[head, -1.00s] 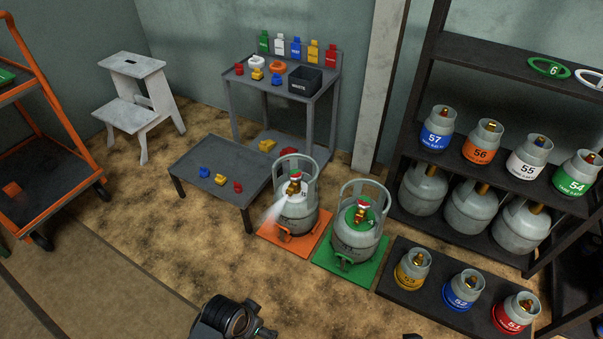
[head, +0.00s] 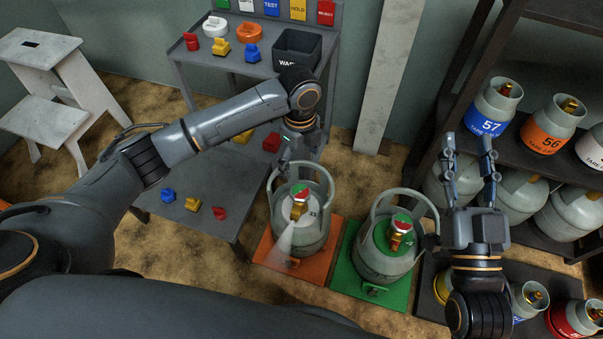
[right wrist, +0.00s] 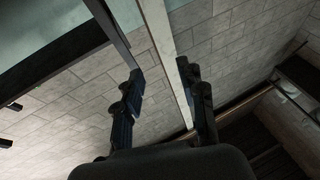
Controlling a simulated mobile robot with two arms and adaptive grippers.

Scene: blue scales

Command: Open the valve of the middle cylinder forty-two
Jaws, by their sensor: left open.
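A grey gas cylinder (head: 300,235) with a white top stands on an orange scale (head: 262,250). Its brass valve (head: 298,208) has a red-and-green cap, and a pale jet sprays down from it. A second cylinder (head: 375,262) with a green top and a similar valve (head: 398,232) stands on a green scale (head: 345,285). I cannot read which is forty-two. My left gripper (head: 287,165) points down at the back of the white-topped cylinder's collar, apart from the valve; it is open. My right gripper (head: 470,165) is open and empty, pointing up; its fingers show in the right wrist view (right wrist: 165,95).
A bench (head: 190,75) with a black bin (head: 297,50) stands behind the cylinders. A rack (head: 545,95) of small numbered cylinders is at right. My left arm hides part of the low table and bench.

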